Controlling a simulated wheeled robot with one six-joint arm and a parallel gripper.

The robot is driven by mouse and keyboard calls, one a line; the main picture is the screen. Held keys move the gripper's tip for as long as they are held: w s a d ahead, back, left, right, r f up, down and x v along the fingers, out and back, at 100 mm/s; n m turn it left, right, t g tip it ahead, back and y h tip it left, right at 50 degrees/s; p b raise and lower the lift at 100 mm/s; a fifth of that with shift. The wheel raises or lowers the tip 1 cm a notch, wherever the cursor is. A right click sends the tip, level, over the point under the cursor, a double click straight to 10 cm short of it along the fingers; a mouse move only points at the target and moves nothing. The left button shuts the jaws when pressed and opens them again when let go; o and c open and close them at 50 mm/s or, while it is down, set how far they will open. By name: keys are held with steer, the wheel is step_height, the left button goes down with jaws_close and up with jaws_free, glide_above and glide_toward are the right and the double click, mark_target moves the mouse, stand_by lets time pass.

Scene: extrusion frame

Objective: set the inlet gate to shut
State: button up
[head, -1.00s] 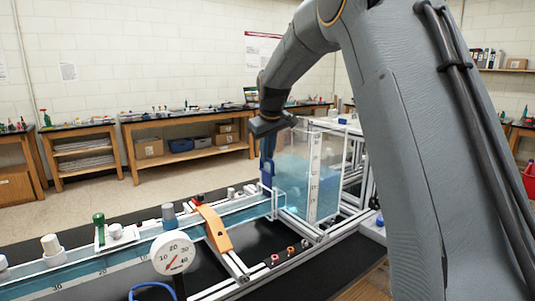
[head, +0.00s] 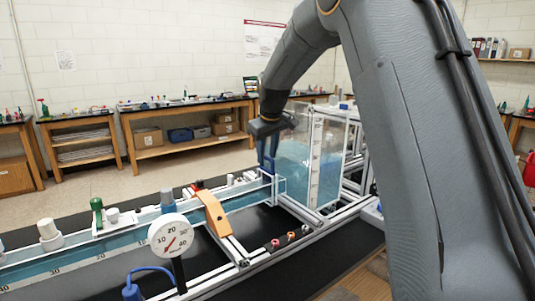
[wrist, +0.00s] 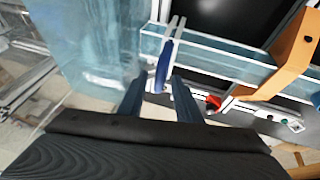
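In the wrist view, a blue handle (wrist: 163,66), apparently the inlet gate's, stands at the channel end next to the water tank. It lies between the fingertips of my gripper (wrist: 158,80), with a visible gap on the right side; contact on the left is unclear. My gripper is open. In the head view, my gripper (head: 268,158) points down over the tank end of the clear channel (head: 235,197). The gate itself is mostly hidden there by the fingers, and its setting cannot be read.
The clear water tank (head: 312,160) stands close to the right of my gripper. An orange bracket (head: 214,213) straddles the channel, with a red part (wrist: 213,103) near it. A round dial (head: 170,235) and a green-handled part (head: 97,213) stand further left.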

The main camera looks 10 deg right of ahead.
steer(key=b+v, duration=0.2)
steer(key=v, duration=0.5)
steer(key=shift+s+r, duration=0.15)
steer(key=shift+r, duration=0.25)
steer(key=s+f+m+g, duration=0.1)
steer(key=s+f, duration=0.7)
steer(key=s, duration=0.4)
steer(key=s+f+m+g, duration=0.1)
steer(key=s+f+m, duration=0.1)
steer(key=s+f, duration=0.7)
steer(key=s+f+m+g, duration=0.1)
steer(key=s+f+g, duration=0.1)
steer(key=s+f, duration=0.6)
steer(key=shift+s+d+f+m, duration=0.1)
steer(key=shift+s+f+m, duration=0.1)
steer(key=shift+s, duration=1.65)
steer(key=shift+s+d+f+m, duration=0.1)
steer(key=shift+s+m, duration=0.1)
steer(key=shift+s, duration=1.6)
